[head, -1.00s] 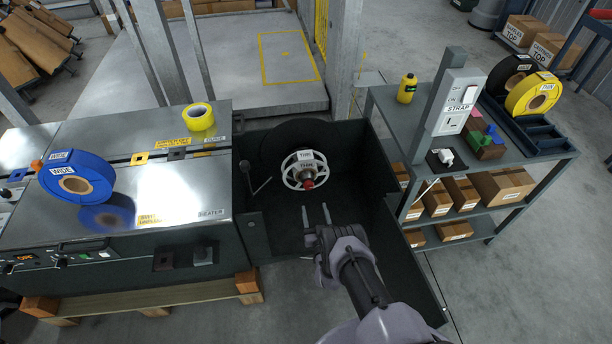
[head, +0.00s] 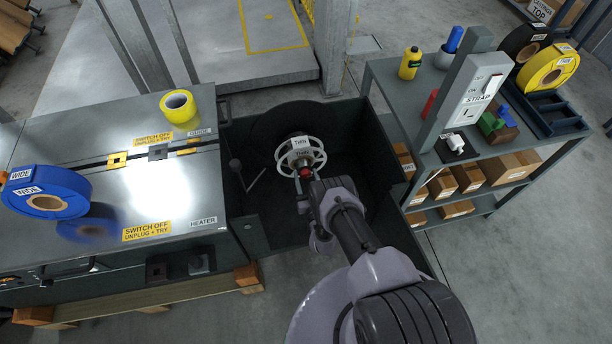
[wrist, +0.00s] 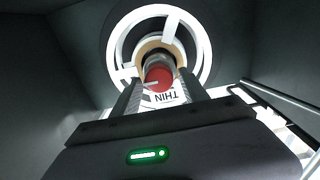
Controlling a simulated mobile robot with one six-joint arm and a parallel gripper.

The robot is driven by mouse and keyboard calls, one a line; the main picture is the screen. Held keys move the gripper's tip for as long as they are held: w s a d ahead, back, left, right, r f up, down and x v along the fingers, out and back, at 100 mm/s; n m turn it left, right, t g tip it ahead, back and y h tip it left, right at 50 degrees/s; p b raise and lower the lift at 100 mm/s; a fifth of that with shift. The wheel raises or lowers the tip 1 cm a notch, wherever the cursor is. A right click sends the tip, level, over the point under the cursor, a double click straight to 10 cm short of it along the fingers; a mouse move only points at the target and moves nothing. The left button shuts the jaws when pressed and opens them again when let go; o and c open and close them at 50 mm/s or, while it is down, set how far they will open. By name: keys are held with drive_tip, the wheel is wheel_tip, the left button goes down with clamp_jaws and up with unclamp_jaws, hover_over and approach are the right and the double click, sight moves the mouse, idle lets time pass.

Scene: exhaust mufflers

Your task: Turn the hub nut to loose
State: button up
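The red hub nut (head: 305,172) is at the centre of a white spoked hub (head: 284,158) with THIN labels, inside a dark open bin. In the wrist view the red nut (wrist: 158,77) faces the camera with a pale mark on it, in front of the white ring (wrist: 203,50). My gripper (head: 307,181) is at the nut. In the wrist view my gripper (wrist: 161,83) has one finger on each side of the nut, spread apart, with small gaps seeming to show. Contact cannot be made out clearly. The nut's tightness cannot be seen.
Dark bin walls (head: 385,140) stand around the hub, and a small crank lever (head: 237,170) is at its left. A steel bench (head: 150,185) with a yellow roll (head: 180,106) and blue roll (head: 47,193) is left. A grey shelf (head: 400,95) with a STRAP switch post is right.

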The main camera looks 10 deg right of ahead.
clamp_jaws()
drive_tip(key=shift+n, duration=0.3)
drive_tip(key=n, duration=0.3)
drive_tip(key=shift+r+p, duration=0.1)
drive_tip(key=shift+p, duration=0.2)
drive_tip(key=n, duration=0.5)
drive_tip(key=shift+w+a, duration=0.1)
drive_tip(key=shift+a, duration=0.05)
drive_tip(key=n, duration=0.9)
drive_tip(key=shift+w+n, duration=0.1)
drive_tip(key=shift+n, duration=0.2)
